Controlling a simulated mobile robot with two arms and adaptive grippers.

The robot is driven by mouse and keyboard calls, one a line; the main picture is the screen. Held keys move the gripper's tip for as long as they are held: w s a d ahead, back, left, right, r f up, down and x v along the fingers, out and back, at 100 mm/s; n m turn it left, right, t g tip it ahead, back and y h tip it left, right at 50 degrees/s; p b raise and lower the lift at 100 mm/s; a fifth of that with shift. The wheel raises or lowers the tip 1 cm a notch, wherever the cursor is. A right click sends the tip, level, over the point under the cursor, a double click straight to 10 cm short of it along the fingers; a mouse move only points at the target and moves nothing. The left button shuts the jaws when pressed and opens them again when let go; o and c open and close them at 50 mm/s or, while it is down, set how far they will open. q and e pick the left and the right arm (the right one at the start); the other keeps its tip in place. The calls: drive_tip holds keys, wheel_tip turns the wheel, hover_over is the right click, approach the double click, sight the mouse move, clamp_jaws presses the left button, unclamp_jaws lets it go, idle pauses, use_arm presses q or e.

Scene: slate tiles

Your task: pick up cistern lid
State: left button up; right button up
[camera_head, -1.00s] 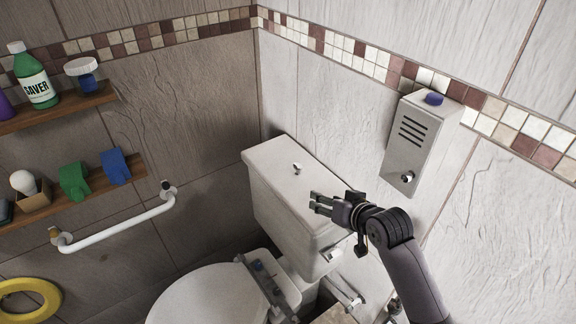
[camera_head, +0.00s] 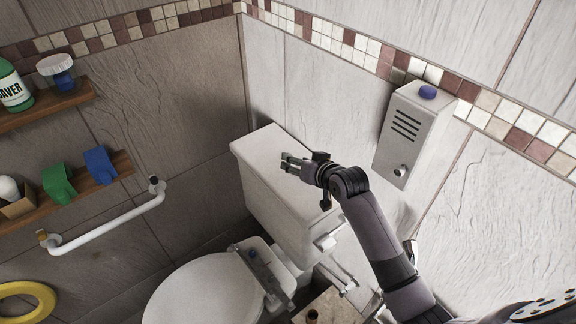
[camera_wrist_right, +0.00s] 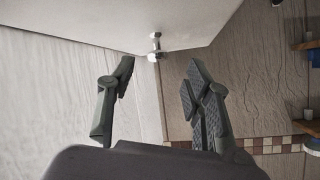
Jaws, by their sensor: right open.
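The white cistern lid (camera_head: 262,148) sits on top of the cistern (camera_head: 262,200) against the wall, behind the toilet seat. My right gripper (camera_head: 288,163) is open over the lid, with its fingers pointing left across it. The gripper hides the lid's small metal knob in the head view. The right wrist view shows the lid's pale underside or top face (camera_wrist_right: 130,18) and the shiny knob (camera_wrist_right: 154,47). The knob appears ahead of and between the two spread fingers (camera_wrist_right: 158,75), not gripped. My left gripper is out of view.
A grey wall dispenser (camera_head: 408,130) with a blue button hangs right of the cistern, close to my arm. Shelves with bottles (camera_head: 14,88) and a white grab rail (camera_head: 105,222) are on the left wall. The toilet seat lid (camera_head: 205,290) is below.

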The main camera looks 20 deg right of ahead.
drive_tip(key=shift+p+x, duration=0.55)
drive_tip(key=shift+x, duration=1.75)
drive_tip(key=shift+d, duration=0.1)
drive_tip(key=shift+s, duration=0.1)
drive_tip(key=shift+c, duration=0.5)
clamp_jaws()
drive_tip(key=shift+w+r, duration=0.2)
